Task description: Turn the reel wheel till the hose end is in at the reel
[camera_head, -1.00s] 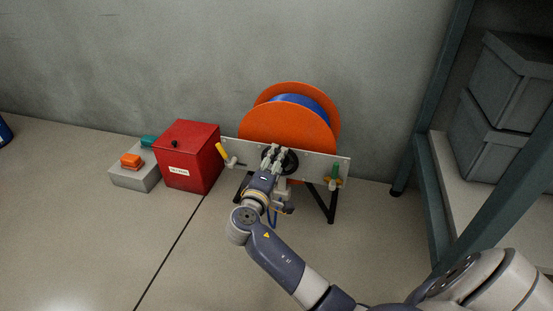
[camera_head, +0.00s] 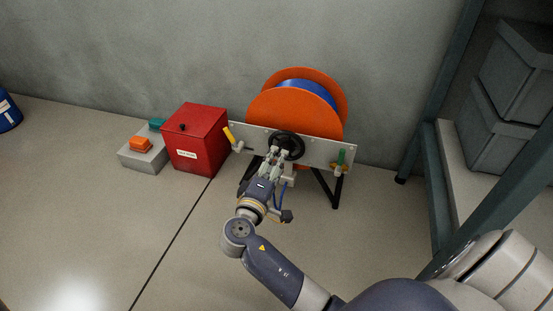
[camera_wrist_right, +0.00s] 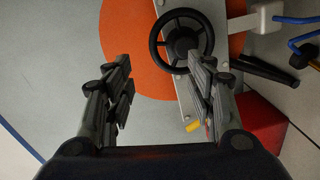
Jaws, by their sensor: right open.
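The reel (camera_head: 285,112) has orange discs with blue hose (camera_head: 306,88) wound between them. Its black wheel (camera_head: 299,143) sits on the front of a pale plate; it also shows in the wrist view (camera_wrist_right: 159,39). My right gripper (camera_head: 274,157) is open and empty in front of the wheel's lower left part. In the wrist view, its fingers (camera_wrist_right: 162,72) are wide apart, and one tip overlaps the wheel's lower rim; I cannot tell whether they touch. A blue length of hose hangs below the plate, partly behind my gripper. I cannot make out the hose end. My left gripper is not in view.
The plate (camera_head: 325,151) carries a yellow handle (camera_head: 229,133) at left and a green one (camera_head: 341,156) at right. A red box (camera_head: 197,150) and a grey box with an orange button (camera_head: 140,143) stand left. A shelf frame (camera_head: 433,180) stands right.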

